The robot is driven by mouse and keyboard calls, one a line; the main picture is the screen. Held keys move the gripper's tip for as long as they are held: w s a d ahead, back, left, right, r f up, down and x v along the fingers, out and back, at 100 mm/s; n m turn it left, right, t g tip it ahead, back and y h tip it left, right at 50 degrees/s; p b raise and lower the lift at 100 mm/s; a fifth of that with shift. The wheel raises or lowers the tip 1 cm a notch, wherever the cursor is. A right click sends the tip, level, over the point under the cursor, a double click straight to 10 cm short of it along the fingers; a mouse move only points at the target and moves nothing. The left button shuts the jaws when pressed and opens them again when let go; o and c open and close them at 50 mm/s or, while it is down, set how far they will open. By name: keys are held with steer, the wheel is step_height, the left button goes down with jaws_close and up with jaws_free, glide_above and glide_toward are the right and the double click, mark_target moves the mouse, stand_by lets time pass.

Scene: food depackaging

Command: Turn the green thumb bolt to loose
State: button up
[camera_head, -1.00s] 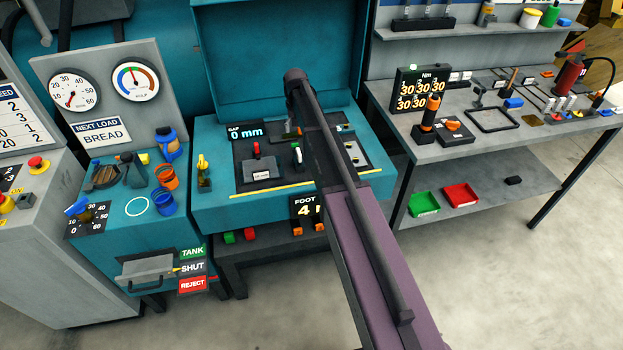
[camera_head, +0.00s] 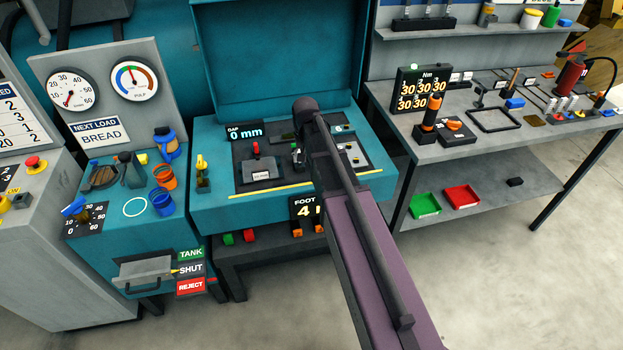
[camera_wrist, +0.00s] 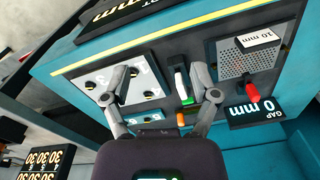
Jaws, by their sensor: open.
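A small green piece (camera_wrist: 187,101), which looks like the thumb bolt, shows in the wrist view beside a white lever (camera_wrist: 181,82) and an orange part. It lies between my fingers, closer to the right one. My gripper (camera_wrist: 160,76) is open and empty over the machine's bench, its fingers spread left and right. I cannot tell whether either finger touches anything. In the head view my arm covers most of the gripper and the bolt's area.
A numbered pale plate (camera_wrist: 100,79) lies to the left. The raised teal cover (camera_head: 280,60) stands behind the bench.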

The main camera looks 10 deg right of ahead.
steer(key=s+f, duration=0.1)
steer(key=s, duration=0.6)
steer(key=shift+s+m+b, duration=0.3)
steer(key=shift+m+b, duration=0.1)
steer(key=shift+b, duration=0.05)
steer(key=s+n, duration=0.4)
steer(key=s, duration=0.7)
steer(key=shift+s, duration=0.35)
